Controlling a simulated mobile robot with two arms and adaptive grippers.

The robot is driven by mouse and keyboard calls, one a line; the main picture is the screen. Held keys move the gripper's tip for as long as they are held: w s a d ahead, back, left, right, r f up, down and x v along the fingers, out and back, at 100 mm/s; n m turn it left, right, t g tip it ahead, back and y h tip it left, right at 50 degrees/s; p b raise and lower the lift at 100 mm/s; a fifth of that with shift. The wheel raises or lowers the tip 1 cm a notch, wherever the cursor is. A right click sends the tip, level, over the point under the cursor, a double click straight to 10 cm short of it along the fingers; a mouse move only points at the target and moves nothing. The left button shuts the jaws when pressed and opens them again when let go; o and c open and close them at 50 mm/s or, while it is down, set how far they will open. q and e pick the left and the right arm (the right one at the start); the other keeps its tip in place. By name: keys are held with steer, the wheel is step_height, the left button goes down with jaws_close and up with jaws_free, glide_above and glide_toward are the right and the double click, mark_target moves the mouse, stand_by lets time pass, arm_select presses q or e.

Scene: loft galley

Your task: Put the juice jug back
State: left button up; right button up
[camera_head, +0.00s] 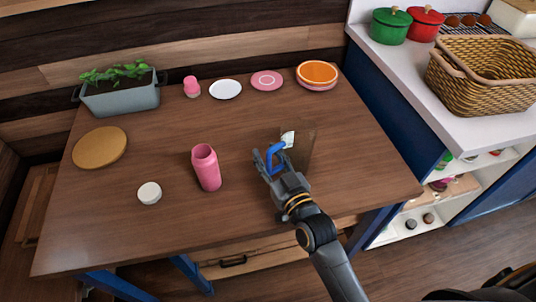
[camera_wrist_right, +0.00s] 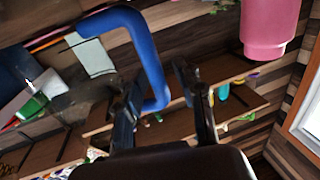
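The juice jug (camera_head: 305,150) stands on the wooden table, right of centre. It looks see-through, with a blue handle (camera_head: 272,158) and a pale label (camera_head: 287,139). My right gripper (camera_head: 279,172) is at the handle, on the near side of the jug. In the right wrist view the blue handle (camera_wrist_right: 152,62) reaches between the fingers of my right gripper (camera_wrist_right: 158,88), which look apart, with a gap beside the handle. The label (camera_wrist_right: 94,58) also shows there. My left gripper is not in view.
A pink bottle (camera_head: 207,168) stands left of the jug, with a white round lid (camera_head: 149,192) further left. Plates (camera_head: 225,90), a pink jar (camera_head: 191,88) and a planter (camera_head: 120,98) line the back. A counter with a basket (camera_head: 480,75) is at right.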

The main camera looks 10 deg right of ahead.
steer(key=shift+r, duration=0.15)
steer(key=v, duration=1.2)
steer(key=shift+b, duration=0.35)
